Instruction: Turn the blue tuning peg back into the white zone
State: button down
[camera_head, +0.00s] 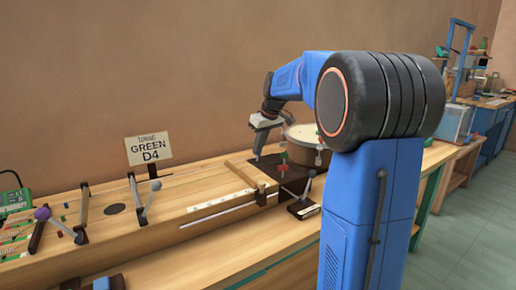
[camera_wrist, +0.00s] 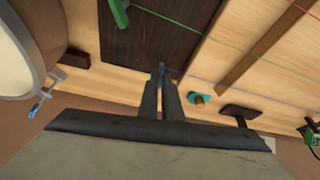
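My gripper (camera_wrist: 161,78) points down at the dark pegboard plate (camera_wrist: 150,30). Its fingers are close together, with a small bit of the blue tuning peg (camera_wrist: 161,69) showing between the tips. Most of that peg is hidden by the fingers. A thin bluish-purple string runs right from it. In the head view my gripper (camera_head: 257,154) is low at the left end of the dark plate (camera_head: 268,167), and the blue peg cannot be made out. A green peg (camera_wrist: 118,12) with a green string stands on the plate. I cannot make out a white zone at the blue peg.
A round drum (camera_head: 305,146) stands close behind and right of the plate, with a blue lug (camera_wrist: 36,108) on its side. A red peg (camera_head: 283,168) and a lever on a dark base (camera_head: 303,208) are near.

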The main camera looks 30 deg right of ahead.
jog(key=n+y, duration=0.1)
jog(key=n, duration=0.1)
jog(key=n+g+y, duration=0.1)
jog(key=n, duration=0.2)
jog(key=shift+w+d+n, duration=0.1)
jog(key=shift+d+n, duration=0.1)
jog(key=shift+n, duration=0.1)
jog(key=n, duration=0.2)
jog(key=n+g+y, duration=0.1)
jog(key=n, duration=0.1)
jog(key=shift+w+d+n+g, duration=0.1)
jog(key=shift+n+g, duration=0.2)
jog(key=shift+n, duration=0.1)
jog(key=c, duration=1.9)
grip_release()
jog(key=shift+c, duration=0.2)
jog(key=v, duration=1.7)
jog(key=shift+d, duration=0.3)
jog(key=shift+r, duration=0.1)
